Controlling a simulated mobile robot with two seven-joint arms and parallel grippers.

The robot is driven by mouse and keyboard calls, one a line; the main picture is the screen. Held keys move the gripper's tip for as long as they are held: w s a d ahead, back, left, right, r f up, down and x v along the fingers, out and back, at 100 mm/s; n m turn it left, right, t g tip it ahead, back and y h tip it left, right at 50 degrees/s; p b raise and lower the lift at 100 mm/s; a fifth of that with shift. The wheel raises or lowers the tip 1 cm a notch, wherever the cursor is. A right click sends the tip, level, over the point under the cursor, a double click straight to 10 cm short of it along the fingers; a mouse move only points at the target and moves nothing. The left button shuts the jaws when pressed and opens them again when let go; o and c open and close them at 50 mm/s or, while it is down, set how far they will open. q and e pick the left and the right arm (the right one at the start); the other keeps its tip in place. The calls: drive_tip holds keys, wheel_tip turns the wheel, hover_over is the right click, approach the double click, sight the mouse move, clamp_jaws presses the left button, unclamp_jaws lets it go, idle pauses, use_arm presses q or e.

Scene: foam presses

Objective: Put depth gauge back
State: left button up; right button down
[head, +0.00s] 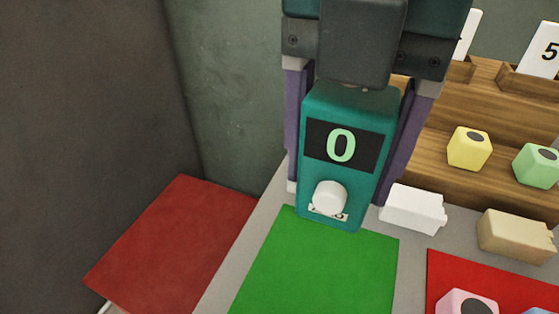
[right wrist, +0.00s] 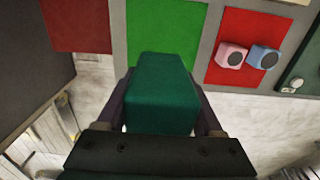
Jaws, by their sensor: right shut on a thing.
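The depth gauge is a teal box (head: 318,180) with a dark display reading 0 and a white round knob low on its front. My right gripper (head: 338,196) is shut on it, with a purple finger along each side. In the head view its lower end overlaps the far edge of a green mat (head: 315,265). I cannot tell whether it touches the surface. In the right wrist view the gauge (right wrist: 163,92) sits between the fingers, with the green mat (right wrist: 165,30) beyond it. My left gripper is not in view.
A red mat (head: 175,240) lies left, another red mat (head: 440,268) right with a pink block (head: 467,303) and a blue block (right wrist: 263,57). White (head: 413,208) and tan (head: 515,235) blocks stand right of the gauge. Yellow (head: 468,148) and green (head: 537,165) blocks sit on a wooden rack.

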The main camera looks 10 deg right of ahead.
drive_tip(key=shift+f+b, duration=1)
drive_tip(key=shift+f, duration=6.3)
drive_tip(key=shift+f, duration=0.15)
drive_tip(key=shift+c, duration=0.2)
unclamp_jaws()
wheel_tip(320, 180, up, 11)
drive_tip(key=shift+r+p, duration=0.1)
drive_tip(key=shift+p, duration=0.7)
drive_tip(key=shift+r, duration=0.6)
